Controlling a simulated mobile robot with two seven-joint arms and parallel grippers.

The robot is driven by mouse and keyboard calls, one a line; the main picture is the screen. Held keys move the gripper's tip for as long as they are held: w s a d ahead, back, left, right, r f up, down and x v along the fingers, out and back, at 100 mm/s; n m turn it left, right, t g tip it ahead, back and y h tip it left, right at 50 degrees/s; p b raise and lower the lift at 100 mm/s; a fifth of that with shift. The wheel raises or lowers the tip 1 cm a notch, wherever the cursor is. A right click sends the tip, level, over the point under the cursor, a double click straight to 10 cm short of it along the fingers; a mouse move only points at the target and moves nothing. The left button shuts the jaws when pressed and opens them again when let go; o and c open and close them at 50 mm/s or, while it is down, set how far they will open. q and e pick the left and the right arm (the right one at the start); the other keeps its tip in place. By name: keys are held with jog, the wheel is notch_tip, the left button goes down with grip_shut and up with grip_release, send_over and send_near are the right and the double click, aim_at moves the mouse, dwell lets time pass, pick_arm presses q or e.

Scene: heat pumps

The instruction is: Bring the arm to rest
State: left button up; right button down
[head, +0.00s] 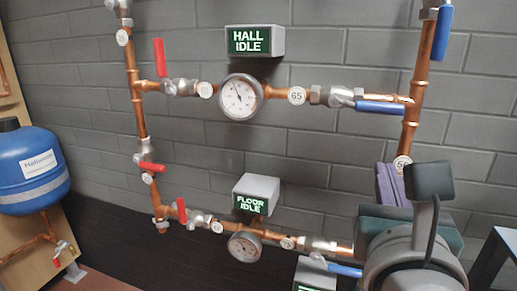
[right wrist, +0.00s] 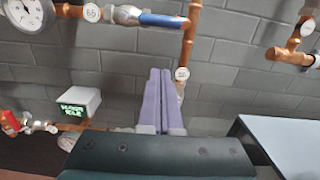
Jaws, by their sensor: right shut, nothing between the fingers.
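My right arm comes in at the lower right of the head view. The purple fingers of my right gripper (head: 388,172) show partly behind my own grey wrist, in front of the lower right pipework. In the right wrist view the two purple fingers (right wrist: 160,74) lie side by side, shut, with nothing between them. They point up toward the grey wall, just left of a vertical copper pipe (right wrist: 189,38); I cannot tell whether they touch anything. My left gripper is in neither view.
Copper pipes carry red-handled and blue-handled valves, an upper gauge (head: 241,97) and a lower gauge (head: 244,246). Signs read HALL IDLE (head: 254,41) and FLOOR IDLE (head: 256,195). A blue tank (head: 30,170) hangs at left. A pale flat surface (right wrist: 285,145) lies right of my gripper.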

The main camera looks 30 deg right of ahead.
jog(key=s+r+m+g+y+p, duration=0.4)
jog(key=s+m+g+p, duration=0.15)
jog(key=m+p, duration=0.7)
jog(key=s+a+r+m+g+y+p, duration=0.1)
jog(key=s+a+r+m+y+p, duration=0.25)
jog(key=a+m+y+p, duration=0.2)
jog(key=s+a+r+m+g+y+p, duration=0.2)
jog(key=s+a+r+m+y+p, duration=0.15)
jog(key=a+m+p, duration=0.3)
notch_tip(320, 180, up, 38)
jog(key=a+y+p, duration=0.1)
jog(key=p, duration=3.5)
jog(key=shift+a+f, duration=0.2)
jog(key=shift+f, duration=0.05)
jog(key=shift+w, duration=0.1)
